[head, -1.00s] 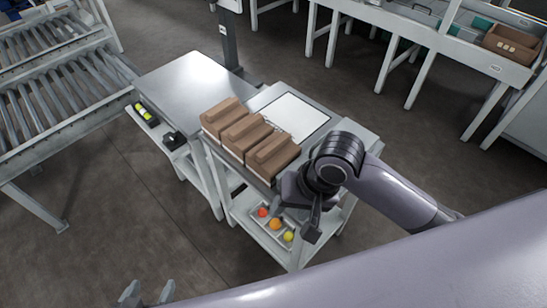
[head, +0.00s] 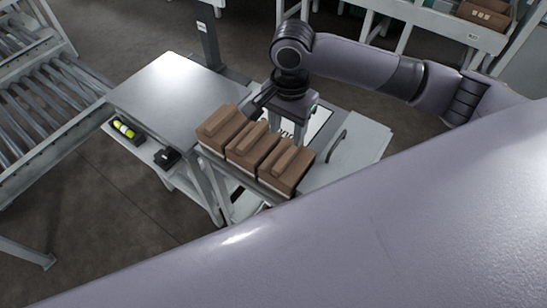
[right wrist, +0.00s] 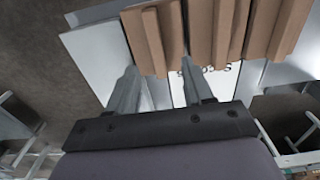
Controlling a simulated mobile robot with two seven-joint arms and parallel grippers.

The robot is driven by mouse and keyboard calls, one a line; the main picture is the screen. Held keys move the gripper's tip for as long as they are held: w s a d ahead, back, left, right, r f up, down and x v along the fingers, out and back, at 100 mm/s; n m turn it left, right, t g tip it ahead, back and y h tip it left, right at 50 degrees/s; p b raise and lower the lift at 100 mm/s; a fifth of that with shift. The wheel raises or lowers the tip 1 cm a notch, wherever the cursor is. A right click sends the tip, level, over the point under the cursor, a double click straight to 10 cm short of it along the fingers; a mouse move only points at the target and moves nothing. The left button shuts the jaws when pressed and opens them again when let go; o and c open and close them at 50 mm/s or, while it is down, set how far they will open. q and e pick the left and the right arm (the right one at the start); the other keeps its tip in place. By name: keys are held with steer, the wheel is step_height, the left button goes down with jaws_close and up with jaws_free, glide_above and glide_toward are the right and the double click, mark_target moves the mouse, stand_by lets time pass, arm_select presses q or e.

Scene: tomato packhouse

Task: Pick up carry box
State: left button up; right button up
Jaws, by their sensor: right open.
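Three brown carry boxes with raised ridges on top stand in a row on the cart: the left one (head: 221,131), the middle one (head: 252,148) and the right one (head: 286,170). They also show along the top of the right wrist view, one at its middle (right wrist: 213,32). My right gripper (head: 286,128) points down just behind the row, over the white panel with dark lettering. In the right wrist view its two fingers (right wrist: 160,88) are apart with nothing between them, just short of the boxes. Whether a finger touches a box I cannot tell. My left gripper is out of view.
A bare grey metal table (head: 170,88) adjoins the cart on the left. A roller conveyor (head: 45,105) stands at far left. The cart's right-hand top (head: 350,150) is clear, with a dark curved handle. A shelf below the table holds yellow-green items (head: 124,130).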

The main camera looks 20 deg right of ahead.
mark_target(288, 154)
steer(key=shift+f, duration=0.25)
steer(key=f, duration=0.6)
steer(key=shift+s+d+f+b, duration=0.2)
steer(key=shift+s+f+b, duration=0.1)
steer(key=shift+f, duration=0.05)
jaws_close()
